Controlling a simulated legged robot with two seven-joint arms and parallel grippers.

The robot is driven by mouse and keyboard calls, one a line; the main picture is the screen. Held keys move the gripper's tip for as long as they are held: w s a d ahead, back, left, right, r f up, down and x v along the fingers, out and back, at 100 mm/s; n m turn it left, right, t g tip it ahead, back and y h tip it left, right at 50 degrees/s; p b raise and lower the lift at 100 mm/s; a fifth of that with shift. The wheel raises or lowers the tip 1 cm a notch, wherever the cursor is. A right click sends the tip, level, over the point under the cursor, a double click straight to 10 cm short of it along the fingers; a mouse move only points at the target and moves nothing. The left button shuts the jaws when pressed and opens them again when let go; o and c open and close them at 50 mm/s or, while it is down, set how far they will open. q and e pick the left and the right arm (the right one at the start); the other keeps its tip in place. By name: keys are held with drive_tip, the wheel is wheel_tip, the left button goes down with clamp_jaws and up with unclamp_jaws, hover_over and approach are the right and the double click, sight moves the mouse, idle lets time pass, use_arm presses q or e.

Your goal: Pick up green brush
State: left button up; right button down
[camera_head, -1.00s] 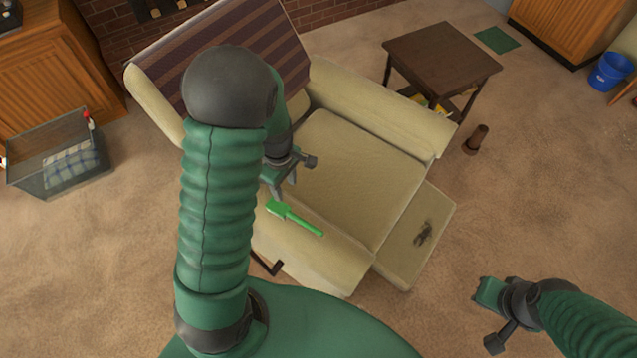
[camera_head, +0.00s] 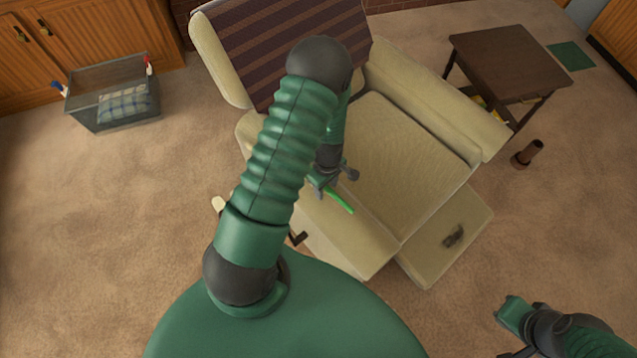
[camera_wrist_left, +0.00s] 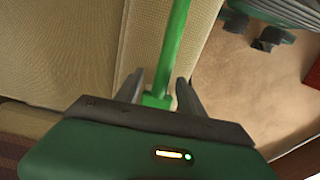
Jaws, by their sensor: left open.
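The green brush (camera_head: 341,202) lies on the near armrest of the beige recliner (camera_head: 415,150). Its handle points down and right in the head view, and its other end is hidden by my left gripper (camera_head: 320,191). In the left wrist view the brush (camera_wrist_left: 176,45) runs up from between the two fingers of my left gripper (camera_wrist_left: 160,90). The fingers are open, one on each side of it, and I cannot tell whether they touch it. My right gripper (camera_head: 508,316) is at the lower right, away from the chair, its fingers unclear.
A brown side table (camera_head: 505,62) stands beyond the far armrest. A dark brown object (camera_head: 527,153) is on the carpet nearby. A grey bin (camera_head: 113,95) with a checked cloth stands at the left. A dark item (camera_head: 454,236) lies on the footrest. Carpet is clear at left.

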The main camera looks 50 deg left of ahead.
use_arm(q)
drive_tip(key=shift+w+d, duration=0.15)
drive_tip(key=c, duration=0.4)
drive_tip(key=shift+a, duration=0.25)
clamp_jaws()
drive_tip(key=shift+d, duration=0.1)
use_arm(e)
drive_tip(key=shift+d, duration=0.1)
